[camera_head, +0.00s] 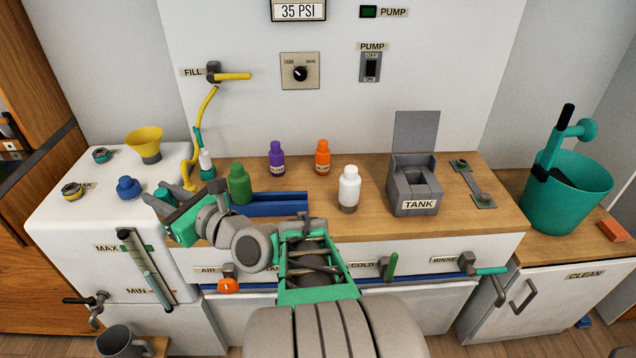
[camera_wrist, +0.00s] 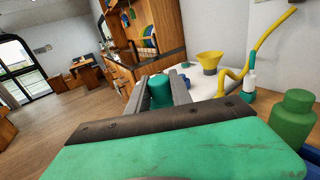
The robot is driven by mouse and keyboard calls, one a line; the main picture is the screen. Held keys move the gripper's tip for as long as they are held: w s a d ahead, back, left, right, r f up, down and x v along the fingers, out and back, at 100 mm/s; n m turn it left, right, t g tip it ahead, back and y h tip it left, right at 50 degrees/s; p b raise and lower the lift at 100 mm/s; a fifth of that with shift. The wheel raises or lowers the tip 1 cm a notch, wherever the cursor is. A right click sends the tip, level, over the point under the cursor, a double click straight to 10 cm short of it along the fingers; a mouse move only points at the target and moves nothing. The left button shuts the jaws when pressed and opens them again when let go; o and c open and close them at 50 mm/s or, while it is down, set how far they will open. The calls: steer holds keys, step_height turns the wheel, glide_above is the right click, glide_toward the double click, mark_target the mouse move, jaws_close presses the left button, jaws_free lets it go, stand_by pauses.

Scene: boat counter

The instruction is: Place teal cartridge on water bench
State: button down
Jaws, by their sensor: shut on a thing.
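The teal cartridge (camera_wrist: 160,91) is a short teal cylinder between the two grey fingers of my gripper (camera_wrist: 163,84) in the wrist view. In the head view, my gripper (camera_head: 158,203) reaches left over the right edge of the white tank top, shut on the cartridge (camera_head: 164,195), which is partly hidden by the fingers and wrist. The water bench (camera_head: 455,215) is the wooden-topped counter to the right of the white tank. Whether the cartridge touches the surface below cannot be told.
A green bottle (camera_head: 239,184) stands close right of my gripper, beside a blue tray (camera_head: 275,204). Purple (camera_head: 277,159), orange (camera_head: 322,157) and white (camera_head: 349,188) bottles stand further right, before the grey TANK box (camera_head: 413,190). A yellow funnel (camera_head: 145,144) and a blue knob (camera_head: 129,188) are on the left.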

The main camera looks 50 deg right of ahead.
steer(key=s+d+r+m+g+h+p, duration=0.15)
steer(key=s+d+m+h, duration=0.45)
steer(key=d, duration=1)
steer(key=s+d+r+m+g+h+p, duration=0.1)
steer(key=s+d+m+g+h+p, duration=0.15)
steer(key=s+d+h, duration=0.95)
steer(key=w+d+f+y+b, duration=0.1)
steer(key=w+d+f+y, duration=0.1)
steer(key=w+d+f, duration=0.2)
steer(key=w+d+f+y+b, duration=0.1)
steer(key=w+d+f+y, duration=0.1)
steer(key=w+d+f, duration=0.3)
steer(key=w+f, duration=0.4)
steer(key=w, duration=0.1)
steer(key=shift+d+f+t+y, duration=0.15)
steer(key=shift+d+t+y, duration=0.15)
steer(key=shift+t, duration=0.1)
steer(key=shift+f+m, duration=0.1)
steer(key=shift+m, duration=0.15)
steer(key=c, duration=1.6)
jaws_free()
steer(key=shift+a+f, duration=0.1)
steer(key=o, duration=0.5)
steer(key=shift+c, duration=0.2)
